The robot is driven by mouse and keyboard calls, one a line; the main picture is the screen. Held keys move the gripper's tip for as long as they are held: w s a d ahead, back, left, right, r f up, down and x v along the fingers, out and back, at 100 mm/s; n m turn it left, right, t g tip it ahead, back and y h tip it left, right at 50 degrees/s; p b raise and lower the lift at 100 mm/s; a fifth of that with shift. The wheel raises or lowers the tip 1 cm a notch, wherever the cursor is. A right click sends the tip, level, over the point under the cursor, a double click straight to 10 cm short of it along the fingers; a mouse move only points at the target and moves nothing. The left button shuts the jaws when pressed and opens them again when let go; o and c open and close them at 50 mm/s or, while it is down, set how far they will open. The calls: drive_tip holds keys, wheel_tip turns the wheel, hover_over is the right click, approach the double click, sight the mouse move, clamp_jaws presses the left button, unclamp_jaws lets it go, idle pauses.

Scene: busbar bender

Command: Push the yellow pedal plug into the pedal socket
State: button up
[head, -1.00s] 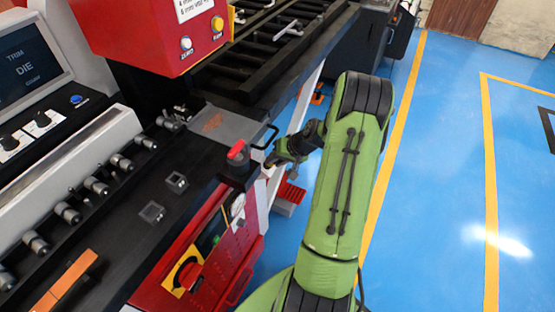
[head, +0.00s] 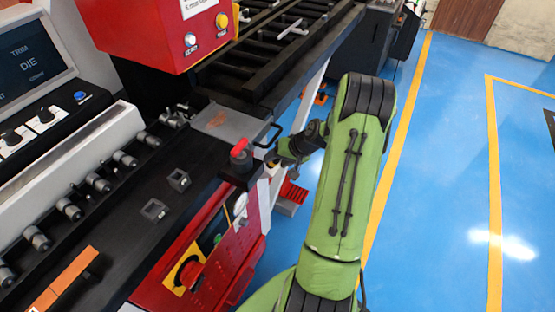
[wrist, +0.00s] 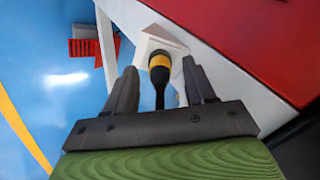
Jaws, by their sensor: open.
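The pedal plug (wrist: 160,72) is dark with a yellow band and shows in the wrist view between the two fingers of my gripper (wrist: 159,65). A dark cable runs from it toward the palm. The fingers are open, with gaps on both sides of the plug. A white housing (wrist: 155,38) lies right behind the plug, where the socket seems to be. The plug's front end is hidden, so I cannot tell how deep it sits. In the head view my gripper (head: 273,160) is small and partly hidden beside the machine's front corner.
A red panel (wrist: 250,40) lies right of the plug in the wrist view. A red ribbed pedal (head: 292,192) is on the blue floor. The floor at right is clear.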

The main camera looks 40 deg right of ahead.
drive_tip(key=p+v, duration=0.3)
drive_tip(key=v, duration=1.2)
drive_tip(key=shift+r, duration=0.2)
drive_tip(key=shift+s, duration=0.1)
